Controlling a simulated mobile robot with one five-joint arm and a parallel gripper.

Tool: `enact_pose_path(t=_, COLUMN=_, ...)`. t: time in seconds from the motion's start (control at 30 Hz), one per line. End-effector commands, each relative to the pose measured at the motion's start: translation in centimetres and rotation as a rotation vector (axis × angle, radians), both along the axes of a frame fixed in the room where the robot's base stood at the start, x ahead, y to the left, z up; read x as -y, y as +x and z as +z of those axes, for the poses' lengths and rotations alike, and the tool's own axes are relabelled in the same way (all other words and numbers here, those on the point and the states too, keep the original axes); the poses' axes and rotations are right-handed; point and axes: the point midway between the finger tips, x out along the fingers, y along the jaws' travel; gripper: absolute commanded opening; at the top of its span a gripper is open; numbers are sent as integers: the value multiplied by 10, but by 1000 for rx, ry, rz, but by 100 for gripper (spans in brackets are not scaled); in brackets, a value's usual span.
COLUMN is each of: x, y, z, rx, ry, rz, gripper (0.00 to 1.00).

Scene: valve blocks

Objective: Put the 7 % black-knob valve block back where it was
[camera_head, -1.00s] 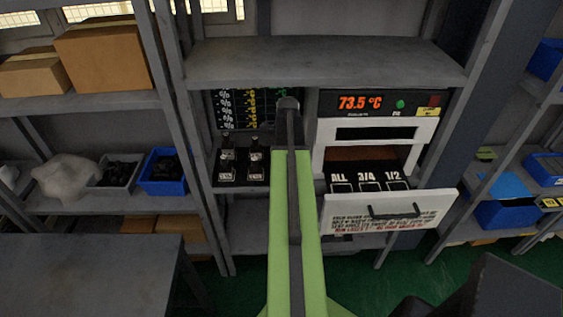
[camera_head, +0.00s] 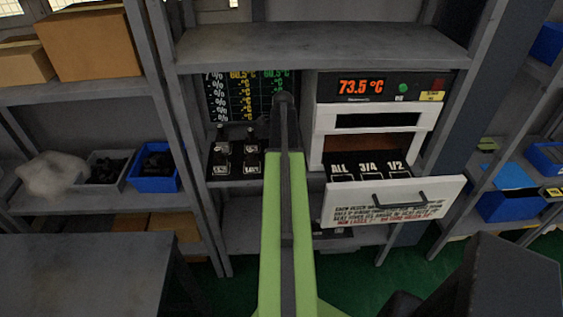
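Several small dark valve blocks (camera_head: 222,149) stand in a black rack on the left part of the middle shelf. Their labels are too small to read, so I cannot tell which is the 7 % black-knob block. A black chart (camera_head: 246,97) with white, yellow and green writing is behind them. My green arm reaches forward up the middle of the head view, and its dark far end covers part of the chart's right side. My gripper's fingers do not show, and whether anything is held is hidden.
An oven-like unit (camera_head: 325,118) reading 73.5 °C stands right of the rack. Its drawer (camera_head: 455,193) is pulled out, with slots labelled ALL, 3/4 and 1/2. Shelf posts flank the bay. A grey table (camera_head: 85,275) is at lower left.

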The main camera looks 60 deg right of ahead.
Motion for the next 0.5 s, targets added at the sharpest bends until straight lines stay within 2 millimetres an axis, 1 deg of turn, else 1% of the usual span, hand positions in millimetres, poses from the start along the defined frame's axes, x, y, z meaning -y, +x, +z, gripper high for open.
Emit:
enact_pose_path(t=0.03, x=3, y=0, z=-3, rx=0, ry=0, rz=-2, gripper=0)
enact_pose_path(t=0.2, x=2, y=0, z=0, rx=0, ry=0, rz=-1, gripper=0)
enact_pose_path(t=0.33, x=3, y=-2, z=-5, rx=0, ry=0, rz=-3, gripper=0)
enact_pose_path(t=0.37, x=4, y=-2, z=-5, rx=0, ry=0, rz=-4, gripper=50)
enact_pose_path(t=0.5, x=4, y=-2, z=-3, rx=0, ry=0, rz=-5, gripper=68)
